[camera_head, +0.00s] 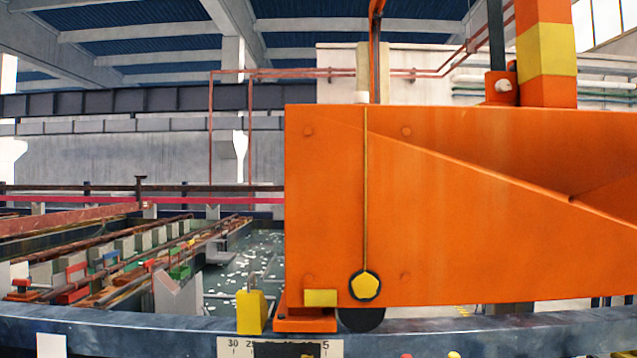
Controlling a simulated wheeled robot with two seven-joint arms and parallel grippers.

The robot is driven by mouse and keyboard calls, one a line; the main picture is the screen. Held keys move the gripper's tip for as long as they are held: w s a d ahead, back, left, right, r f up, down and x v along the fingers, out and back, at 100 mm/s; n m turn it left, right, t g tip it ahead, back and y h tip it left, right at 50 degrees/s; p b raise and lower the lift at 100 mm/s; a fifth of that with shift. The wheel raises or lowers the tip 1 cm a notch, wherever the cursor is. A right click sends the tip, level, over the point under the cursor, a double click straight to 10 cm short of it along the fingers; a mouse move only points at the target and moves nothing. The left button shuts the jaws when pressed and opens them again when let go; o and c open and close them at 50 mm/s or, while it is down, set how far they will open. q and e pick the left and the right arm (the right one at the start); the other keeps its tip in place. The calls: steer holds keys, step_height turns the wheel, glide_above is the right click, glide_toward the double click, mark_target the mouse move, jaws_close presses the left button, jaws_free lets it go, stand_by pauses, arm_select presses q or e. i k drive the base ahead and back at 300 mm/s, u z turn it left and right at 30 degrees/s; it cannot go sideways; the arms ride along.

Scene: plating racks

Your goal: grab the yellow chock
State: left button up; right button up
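The yellow chock (251,312) stands upright on the blue-grey rail (150,324) in the lower middle of the head view. A thin metal handle or loop rises from its top. It sits just left of the orange foot (305,320) of a large orange machine frame (470,200), with its right side very close to the foot; I cannot tell if they touch. Neither of my grippers shows in this view.
A dark wheel (361,319) under the orange frame rests at the rail. A numbered scale plate (235,346) is below the chock, partly covered by a dark shape. Behind the rail lie a green tank (262,262) and racks with coloured blocks. The rail left of the chock is clear.

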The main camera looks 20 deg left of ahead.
mark_target(252, 305)
steer(key=u, duration=2.5)
steer(key=i, duration=1.5)
steer(key=z, duration=1.9)
